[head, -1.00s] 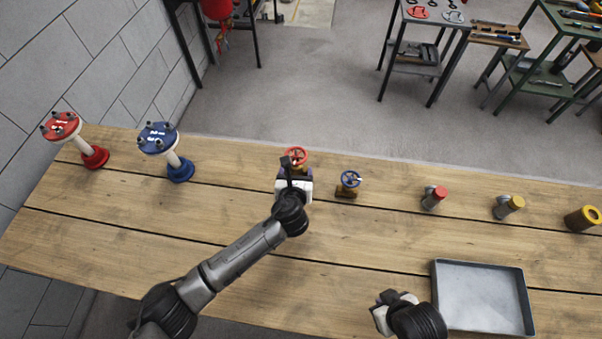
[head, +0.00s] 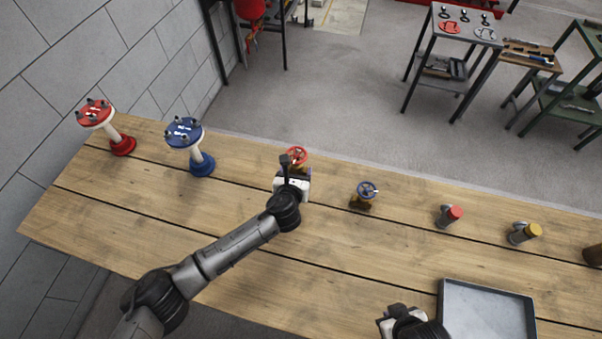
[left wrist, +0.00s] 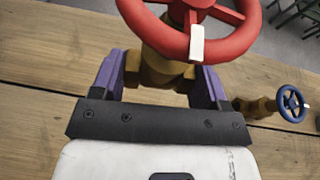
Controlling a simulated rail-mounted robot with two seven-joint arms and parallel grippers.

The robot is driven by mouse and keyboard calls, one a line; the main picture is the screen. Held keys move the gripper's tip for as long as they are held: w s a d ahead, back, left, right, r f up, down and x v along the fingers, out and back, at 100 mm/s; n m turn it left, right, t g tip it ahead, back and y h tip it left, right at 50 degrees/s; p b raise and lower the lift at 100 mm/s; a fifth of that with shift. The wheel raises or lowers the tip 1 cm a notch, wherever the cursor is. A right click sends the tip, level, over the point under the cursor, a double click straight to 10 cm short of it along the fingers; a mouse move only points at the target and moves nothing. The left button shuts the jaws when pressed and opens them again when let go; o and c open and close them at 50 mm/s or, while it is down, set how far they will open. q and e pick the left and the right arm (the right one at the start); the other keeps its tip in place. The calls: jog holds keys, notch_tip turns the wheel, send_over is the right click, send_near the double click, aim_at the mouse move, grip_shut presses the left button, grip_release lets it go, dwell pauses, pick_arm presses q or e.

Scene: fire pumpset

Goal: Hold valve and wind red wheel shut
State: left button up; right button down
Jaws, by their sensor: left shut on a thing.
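The valve with the red wheel stands near the far edge of the bench; its red wheel (head: 297,155) shows just beyond my left gripper (head: 292,177). In the left wrist view the brass valve body (left wrist: 158,68) sits between the purple fingers of my left gripper (left wrist: 158,88), which is shut on it. The red wheel (left wrist: 235,42) stands above the fingers, with a white mark on its rim. My right gripper (head: 392,318) is near the front edge, left of the tray and away from the valve; its fingers are too unclear to judge.
A blue-wheeled brass valve (head: 364,194) stands to the right. Further right are a red-capped fitting (head: 449,216) and a yellow-capped one (head: 526,233). A grey metal tray (head: 443,300) lies at front right. Red (head: 121,143) and blue (head: 200,163) flanged stands are at left.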

pick_arm(q)
jog(key=shift+w+a+r+p, duration=0.15)
jog(key=shift+w+a, duration=0.2)
jog(key=shift+a, duration=0.2)
jog(key=shift+w+a+f+p, duration=0.1)
jog(key=shift+w+a, duration=0.2)
jog(key=shift+a, duration=0.2)
jog(key=shift+w+a+r+p, duration=0.15)
jog(key=shift+w+a, duration=0.2)
jog(key=shift+a, duration=0.2)
pick_arm(e)
jog(key=shift+a+r, duration=0.15)
jog(key=shift+r, duration=0.3)
pick_arm(q)
jog(key=shift+f, duration=0.25)
pick_arm(e)
jog(key=shift+f, duration=0.1)
